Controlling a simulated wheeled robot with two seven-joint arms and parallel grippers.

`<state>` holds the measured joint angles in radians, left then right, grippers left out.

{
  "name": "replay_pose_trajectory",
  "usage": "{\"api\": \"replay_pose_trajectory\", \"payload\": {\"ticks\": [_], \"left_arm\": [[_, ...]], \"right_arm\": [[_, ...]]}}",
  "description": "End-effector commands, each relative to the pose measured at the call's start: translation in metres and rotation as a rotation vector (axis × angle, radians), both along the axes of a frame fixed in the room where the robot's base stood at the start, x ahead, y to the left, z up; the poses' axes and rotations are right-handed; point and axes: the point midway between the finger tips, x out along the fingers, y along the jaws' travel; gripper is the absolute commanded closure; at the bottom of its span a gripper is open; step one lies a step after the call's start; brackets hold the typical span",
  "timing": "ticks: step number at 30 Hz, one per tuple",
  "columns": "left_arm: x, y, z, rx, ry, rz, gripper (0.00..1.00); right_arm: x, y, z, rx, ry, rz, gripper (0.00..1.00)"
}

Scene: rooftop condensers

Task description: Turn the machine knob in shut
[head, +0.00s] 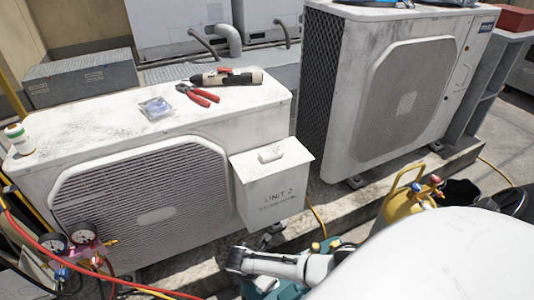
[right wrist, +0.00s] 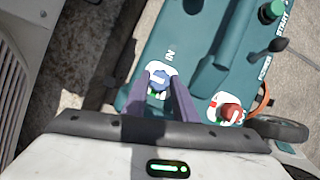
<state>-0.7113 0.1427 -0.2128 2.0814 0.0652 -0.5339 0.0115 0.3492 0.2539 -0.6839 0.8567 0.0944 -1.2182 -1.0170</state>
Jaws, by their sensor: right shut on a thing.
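The teal machine (right wrist: 205,75) fills much of the right wrist view, and parts of it show low in the head view (head: 290,291). A red knob (right wrist: 231,112) on another white label is to the right, clear of the fingers. My left gripper is not in view.
A green button (right wrist: 270,12) and a black switch (right wrist: 278,44) are on the machine's far end. A yellow cylinder (head: 400,207) stands to the right. Hoses hang at the left.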

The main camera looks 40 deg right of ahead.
Motion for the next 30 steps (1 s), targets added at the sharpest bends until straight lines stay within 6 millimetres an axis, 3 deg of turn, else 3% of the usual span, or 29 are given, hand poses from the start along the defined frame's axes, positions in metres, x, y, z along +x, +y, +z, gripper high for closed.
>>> {"api": "replay_pose_trajectory", "payload": {"ticks": [12, 13, 16, 25, 30], "left_arm": [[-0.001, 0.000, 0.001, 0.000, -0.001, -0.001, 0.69], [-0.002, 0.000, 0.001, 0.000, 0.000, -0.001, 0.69], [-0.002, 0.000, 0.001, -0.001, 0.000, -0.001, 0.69], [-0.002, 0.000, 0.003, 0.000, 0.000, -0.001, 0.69], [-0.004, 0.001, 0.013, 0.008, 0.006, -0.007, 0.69]], "right_arm": [[0.000, -0.001, 0.000, -0.001, 0.001, -0.007, 0.97], [0.000, -0.001, 0.000, -0.001, 0.001, -0.007, 0.69], [0.000, -0.001, 0.000, -0.001, 0.001, -0.007, 0.56], [0.000, 0.000, 0.002, 0.000, 0.000, -0.005, 0.56], [0.001, 0.008, 0.023, 0.001, -0.002, -0.005, 0.56]]}}
